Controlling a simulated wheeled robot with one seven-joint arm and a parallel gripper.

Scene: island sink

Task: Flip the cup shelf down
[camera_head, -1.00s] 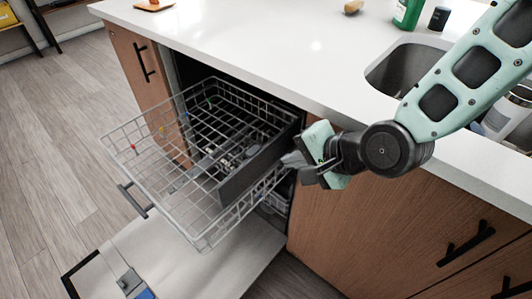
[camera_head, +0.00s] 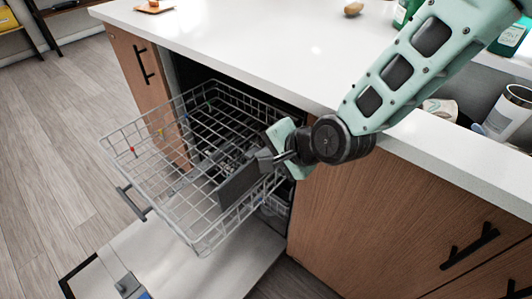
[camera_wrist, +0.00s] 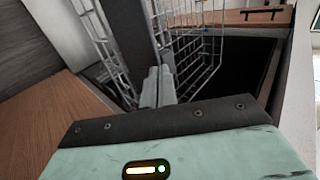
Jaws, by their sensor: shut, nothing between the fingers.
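The cup shelf (camera_head: 238,186) is a dark grey panel along the right side of the pulled-out wire dish rack (camera_head: 135,170). Its near end shows in the head view; my gripper and wrist hide its far part. In the wrist view the shelf (camera_wrist: 128,40) is a dark bar running up beside the fingers. My gripper (camera_head: 263,160) is shut and empty, with its fingertips over the rack's right side at the shelf. The fingers also show in the wrist view (camera_wrist: 158,85), close against the shelf; I cannot tell whether they touch it. The shelf's exact tilt is unclear.
The dishwasher door (camera_head: 190,262) lies open below the rack. The white countertop (camera_head: 250,45) overhangs the opening. Wooden cabinet fronts (camera_head: 385,215) stand to the right. A white cup (camera_head: 508,112) and green bottles are near the sink. The floor at left is clear.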

